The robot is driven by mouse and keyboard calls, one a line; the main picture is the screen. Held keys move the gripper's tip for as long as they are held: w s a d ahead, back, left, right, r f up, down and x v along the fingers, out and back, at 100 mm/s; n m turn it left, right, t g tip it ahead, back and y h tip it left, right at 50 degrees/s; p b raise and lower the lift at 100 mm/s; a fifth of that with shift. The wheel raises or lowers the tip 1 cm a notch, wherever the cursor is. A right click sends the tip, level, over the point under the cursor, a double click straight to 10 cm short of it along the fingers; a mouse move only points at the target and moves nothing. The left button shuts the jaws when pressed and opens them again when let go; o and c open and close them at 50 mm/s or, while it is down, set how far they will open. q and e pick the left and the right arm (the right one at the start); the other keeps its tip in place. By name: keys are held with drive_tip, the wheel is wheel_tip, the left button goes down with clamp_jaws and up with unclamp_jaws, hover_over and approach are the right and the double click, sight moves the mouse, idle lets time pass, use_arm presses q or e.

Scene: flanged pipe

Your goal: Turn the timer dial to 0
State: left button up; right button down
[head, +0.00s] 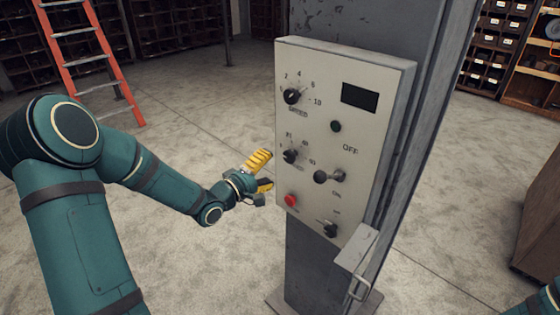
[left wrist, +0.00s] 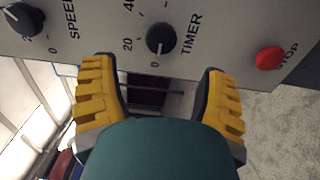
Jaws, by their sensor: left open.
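The timer dial (head: 290,156) is a small black knob on the left side of the pale control panel (head: 325,145), below the speed dial. In the left wrist view the timer dial (left wrist: 160,38) sits at upper middle, with 0, 20 and 40 printed around it. My left gripper (head: 263,173) has yellow fingers, spread apart and empty, just left of the panel. In the left wrist view the gripper (left wrist: 160,78) straddles the dial's line from below, apart from it. My right gripper is out of view.
The speed dial (head: 291,96) is above the timer dial, the red stop button (head: 291,200) below. A toggle switch (head: 328,176) and another black control (head: 327,229) stick out nearby. A grey box (head: 355,262) with a handle is at lower right.

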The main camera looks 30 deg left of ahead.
use_arm(q)
drive_tip(key=v, duration=0.3)
drive_tip(key=shift+s+a, duration=0.1)
drive_tip(key=shift+s, duration=0.2)
drive_tip(key=s+d+f+m+g+y+b, duration=0.1)
drive_tip(key=d+f+m+g+b, duration=0.15)
drive_tip(key=d+f, duration=0.55)
drive_tip(key=d+f+m+g+b, duration=0.2)
drive_tip(key=d+f+g, duration=0.15)
drive_tip(key=f, duration=0.85)
drive_tip(key=s+d+f+m+g+b, duration=0.1)
drive_tip(key=s+d+f+m+g, duration=0.3)
drive_tip(key=s+f, duration=0.4)
drive_tip(key=s+d+f+m+g+b, duration=0.2)
drive_tip(key=s+d+f+m+g, duration=0.2)
drive_tip(key=s+f, duration=0.4)
drive_tip(key=d+g, duration=0.1)
drive_tip(key=d, duration=0.1)
drive_tip(key=shift+s+d+y, duration=0.2)
drive_tip(key=shift+d+y, duration=0.15)
drive_tip(key=shift+y, duration=0.05)
